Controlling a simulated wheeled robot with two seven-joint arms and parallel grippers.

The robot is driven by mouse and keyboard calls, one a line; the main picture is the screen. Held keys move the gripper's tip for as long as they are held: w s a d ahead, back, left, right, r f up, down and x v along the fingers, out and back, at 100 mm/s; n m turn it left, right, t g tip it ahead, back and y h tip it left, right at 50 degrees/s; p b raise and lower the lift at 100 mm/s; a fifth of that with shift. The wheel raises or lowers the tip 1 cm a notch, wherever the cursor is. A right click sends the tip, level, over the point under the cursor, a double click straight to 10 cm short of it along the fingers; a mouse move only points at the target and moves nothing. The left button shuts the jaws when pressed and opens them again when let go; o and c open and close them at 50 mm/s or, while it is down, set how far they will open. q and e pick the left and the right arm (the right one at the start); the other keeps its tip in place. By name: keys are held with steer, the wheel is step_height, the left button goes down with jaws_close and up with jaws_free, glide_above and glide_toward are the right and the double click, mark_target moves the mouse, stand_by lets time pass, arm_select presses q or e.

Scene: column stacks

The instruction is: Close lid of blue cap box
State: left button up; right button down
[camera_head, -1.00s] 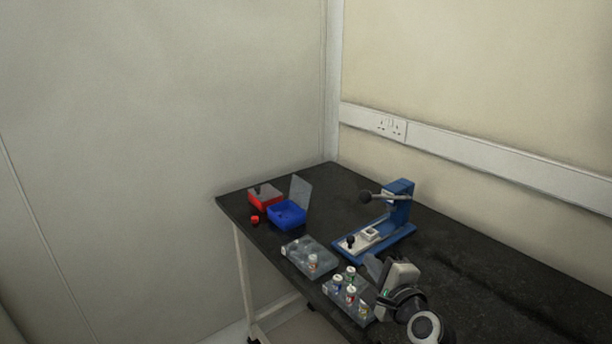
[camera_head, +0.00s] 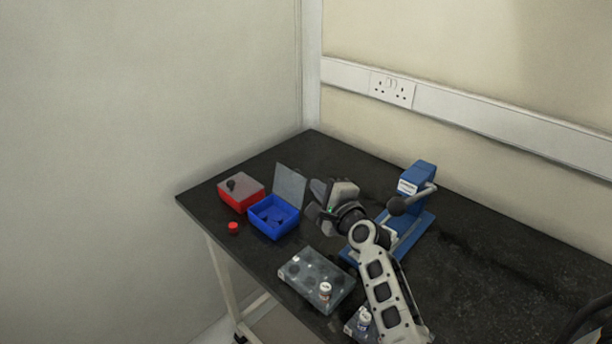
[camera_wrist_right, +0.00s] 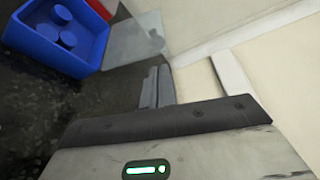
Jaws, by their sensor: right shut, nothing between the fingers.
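The blue cap box (camera_head: 267,222) stands on the black table, with blue caps inside; it also shows at the upper left of the right wrist view (camera_wrist_right: 38,52). Its clear lid (camera_head: 290,186) stands open and upright at the box's back right side. The lid shows in the right wrist view (camera_wrist_right: 130,40) too, beyond the fingertips. My right gripper (camera_head: 313,212) is shut and empty, just right of the lid and apart from it as far as I can tell. Its closed fingers (camera_wrist_right: 157,88) show in the wrist view. My left gripper is not in view.
A red box (camera_head: 240,199) with a dark knob on top sits left of the blue box. A red cap (camera_head: 233,228) lies in front. A clear tray (camera_head: 305,277) with a vial is nearer. A blue press (camera_head: 414,190) stands right, behind my right arm.

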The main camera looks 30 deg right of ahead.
mark_target(292, 185)
steer(key=w, duration=0.4)
steer(key=shift+w+f+b, duration=0.2)
steer(key=shift+f+b, duration=0.1)
steer(key=shift+f, duration=0.05)
steer(key=shift+w, duration=0.65)
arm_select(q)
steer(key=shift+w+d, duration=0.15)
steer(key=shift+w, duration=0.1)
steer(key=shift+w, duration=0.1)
